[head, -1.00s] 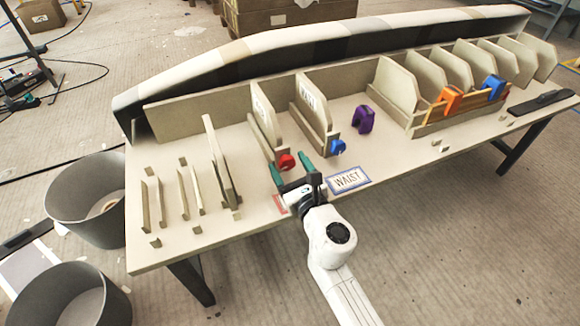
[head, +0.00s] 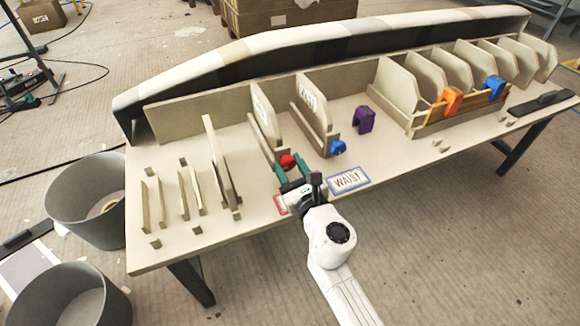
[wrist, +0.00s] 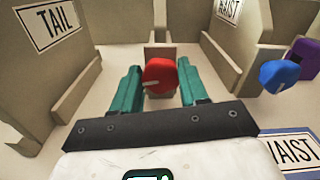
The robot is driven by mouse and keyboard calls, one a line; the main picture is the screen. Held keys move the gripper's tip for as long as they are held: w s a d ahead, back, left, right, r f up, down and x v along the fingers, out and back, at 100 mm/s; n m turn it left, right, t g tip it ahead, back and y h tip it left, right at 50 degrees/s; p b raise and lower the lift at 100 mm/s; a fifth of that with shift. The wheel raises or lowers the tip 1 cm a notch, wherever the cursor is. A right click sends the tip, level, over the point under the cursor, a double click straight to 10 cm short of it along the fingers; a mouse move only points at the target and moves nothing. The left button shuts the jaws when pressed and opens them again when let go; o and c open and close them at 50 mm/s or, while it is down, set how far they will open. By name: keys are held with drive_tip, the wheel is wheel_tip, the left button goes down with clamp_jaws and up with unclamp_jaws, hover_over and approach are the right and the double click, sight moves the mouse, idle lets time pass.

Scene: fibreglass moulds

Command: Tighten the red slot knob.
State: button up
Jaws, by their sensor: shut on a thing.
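The red slot knob (head: 287,161) sits at the front end of the slot with an upright mould board marked TAIL (wrist: 62,25). In the wrist view the knob (wrist: 156,76) is at the centre, between the two teal fingers. My gripper (head: 293,167) reaches in from the table's front edge and is shut on the red knob, one finger on each side. The knob's lower part and its shaft are hidden in the wrist view.
A blue knob (head: 338,147) is on the neighbouring slot to the right. A purple clamp (head: 364,119) stands beyond it. A WAIST card (head: 349,181) lies right of my gripper. Orange (head: 450,99) and blue (head: 493,88) clamps sit on the rack at right.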

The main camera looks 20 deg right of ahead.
drive_tip(key=m, duration=0.6)
drive_tip(key=shift+m, duration=0.3)
drive_tip(key=m, duration=0.3)
drive_tip(key=m+b, duration=0.1)
drive_tip(key=m, duration=0.2)
drive_tip(key=shift+d+f, duration=0.15)
drive_tip(key=shift+d, duration=0.05)
idle(0.3)
drive_tip(key=o, duration=1.1)
drive_tip(key=shift+c, duration=0.2)
drive_tip(key=s, duration=1.1)
drive_tip(key=shift+w, duration=0.1)
